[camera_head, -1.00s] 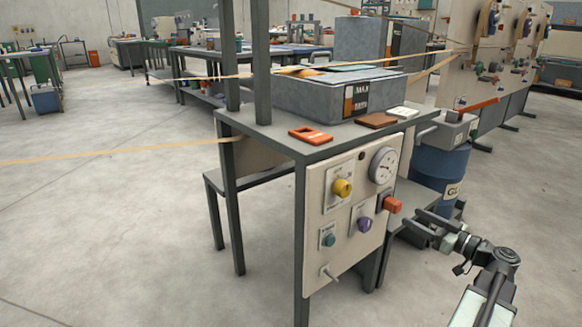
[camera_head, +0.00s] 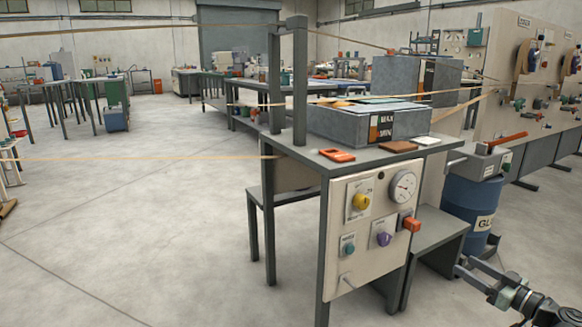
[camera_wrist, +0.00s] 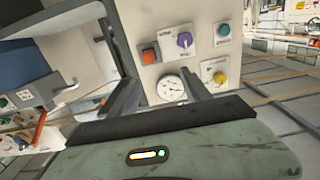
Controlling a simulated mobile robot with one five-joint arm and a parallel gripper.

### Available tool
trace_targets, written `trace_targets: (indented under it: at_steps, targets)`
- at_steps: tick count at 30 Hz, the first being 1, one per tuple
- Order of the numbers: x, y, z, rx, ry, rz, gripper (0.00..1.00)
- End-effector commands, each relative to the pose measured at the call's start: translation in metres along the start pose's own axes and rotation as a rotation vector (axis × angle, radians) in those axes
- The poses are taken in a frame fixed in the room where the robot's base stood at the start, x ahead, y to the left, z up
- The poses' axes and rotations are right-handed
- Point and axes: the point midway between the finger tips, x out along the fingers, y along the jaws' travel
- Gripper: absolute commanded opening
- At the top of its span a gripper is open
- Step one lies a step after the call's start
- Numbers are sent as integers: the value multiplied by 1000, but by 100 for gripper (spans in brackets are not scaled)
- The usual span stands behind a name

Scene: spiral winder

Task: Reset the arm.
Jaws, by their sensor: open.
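My gripper (camera_head: 480,276) is at the lower right of the head view, partly cut off by the frame edge. It is open, with nothing visible between its fingers. In the wrist view my gripper (camera_wrist: 158,95) shows two grey fingers spread apart. Beyond them is the control panel (camera_head: 340,265), which has a yellow knob (camera_head: 361,202), a purple knob (camera_head: 384,239), a teal button (camera_head: 348,249), an orange-red switch (camera_head: 411,224) and a round gauge (camera_head: 403,186). The gripper is to the right of the panel in the head view and appears apart from it.
A grey trough marked MAX and MIN (camera_head: 340,124) stands on the table above the panel. A blue drum (camera_head: 470,205) stands to the right, near my arm. Yellowish strands (camera_head: 130,159) stretch across the room. The floor (camera_head: 140,240) at left is clear.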

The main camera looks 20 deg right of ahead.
Motion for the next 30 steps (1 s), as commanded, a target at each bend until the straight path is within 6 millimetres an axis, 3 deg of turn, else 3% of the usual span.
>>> trace_targets:
  at_steps: [11,17,20,24,27,30]
  targets:
    - [76,-61,13,144,-194,-145,56]
    - [128,-123,27,258,-400,-243,56]
    - [158,-169,36,322,-560,-291,56]
    - [194,-258,47,394,-879,-318,56]
    - [205,-318,53,402,-1117,-269,56]
    - [207,-362,55,373,-1296,-180,56]
